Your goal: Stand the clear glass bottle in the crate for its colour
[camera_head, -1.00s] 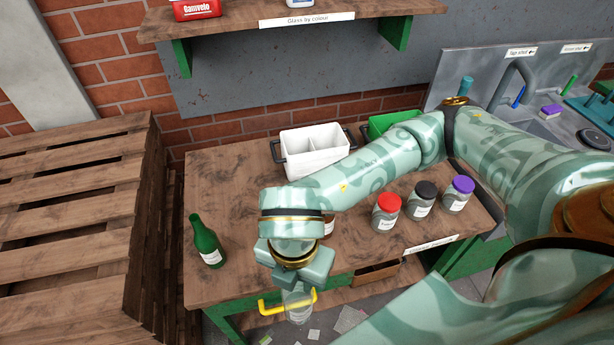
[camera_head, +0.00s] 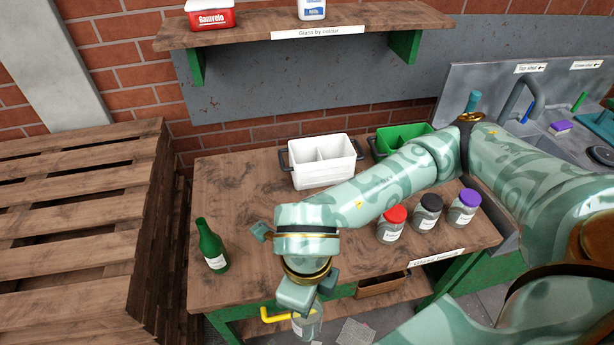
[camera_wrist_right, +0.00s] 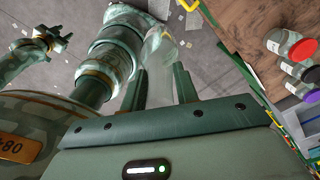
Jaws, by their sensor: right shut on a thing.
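My right gripper (camera_head: 304,304) is shut on the clear glass bottle (camera_head: 308,326), low in front of the table's front edge. The right wrist view shows the bottle (camera_wrist_right: 158,52) between the two fingers of this gripper (camera_wrist_right: 160,85), over the grey floor. The white crate (camera_head: 322,172), divided inside, stands at the back of the table. The green crate (camera_head: 400,132) stands to its right, partly hidden by my right arm. What is inside the crates is not clear. My left gripper (camera_wrist_right: 42,42) shows small in the right wrist view; its jaws are unclear.
A green bottle (camera_head: 212,246) stands at the table's left end. Jars with red (camera_head: 391,225), black (camera_head: 425,213) and purple (camera_head: 464,207) lids stand at the right. A shelf (camera_head: 350,24) hangs above. A yellow handle (camera_head: 278,314) is by the table front. The table's middle left is clear.

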